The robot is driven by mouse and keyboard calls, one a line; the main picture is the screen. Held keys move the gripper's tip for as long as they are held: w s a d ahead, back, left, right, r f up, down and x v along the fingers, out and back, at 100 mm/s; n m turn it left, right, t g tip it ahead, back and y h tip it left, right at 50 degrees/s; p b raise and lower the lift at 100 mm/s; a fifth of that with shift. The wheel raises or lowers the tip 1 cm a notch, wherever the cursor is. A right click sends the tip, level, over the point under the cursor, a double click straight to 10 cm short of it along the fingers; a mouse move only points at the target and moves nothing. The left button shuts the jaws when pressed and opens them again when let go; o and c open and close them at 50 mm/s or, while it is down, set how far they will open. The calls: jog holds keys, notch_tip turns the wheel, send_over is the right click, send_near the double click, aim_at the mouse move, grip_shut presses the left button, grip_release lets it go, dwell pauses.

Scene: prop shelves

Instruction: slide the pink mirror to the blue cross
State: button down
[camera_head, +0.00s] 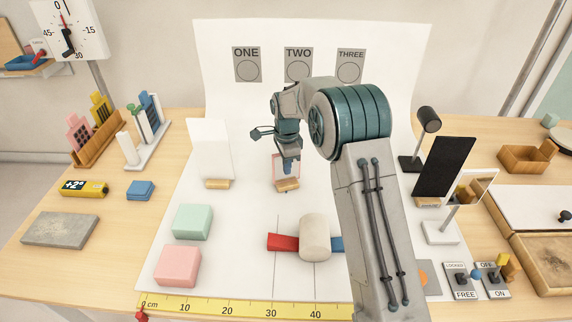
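The pink mirror (278,171) looks like a small pale pink upright panel on a wooden block base (288,185), standing on the white sheet near the middle. My gripper (288,167) reaches down at the mirror, just above its base, and covers part of the panel. The fingers are small and overlap the mirror, so I cannot tell whether they touch or hold it. I cannot make out a blue cross; my arm hides part of the sheet on the right.
A beige cylinder (314,238) lies across a red-and-blue bar (283,242) in front of the mirror. A white panel (209,147) stands left, a black panel (445,165) right. Green (192,222) and pink (178,265) blocks sit front left. A yellow ruler (245,309) lines the front.

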jog(key=c, duration=1.5)
grip_release()
jog(key=shift+r, duration=0.1)
notch_tip(320, 180, up, 14)
jog(key=shift+f, duration=0.2)
jog(key=s+d+r+n+t, duration=0.1)
jog(key=s+d+r+n, duration=0.2)
jog(key=s+d, duration=0.4)
jog(key=s+d+r+n, duration=0.3)
jog(key=s+d+n, duration=0.1)
jog(key=s, duration=0.4)
jog(key=s+d+f+n, duration=0.2)
jog(key=s, duration=0.4)
jog(key=s+d+f+n+t, duration=0.1)
jog(key=s+d+n, duration=0.1)
jog(key=s, duration=0.5)
jog(key=s+d+f+n+t, duration=0.1)
jog(key=s+d+f+n, duration=0.1)
jog(key=s, duration=0.4)
jog(key=shift+s+d+f+n, duration=0.25)
jog(key=shift+d+f+n, duration=0.05)
jog(key=shift+n, duration=0.1)
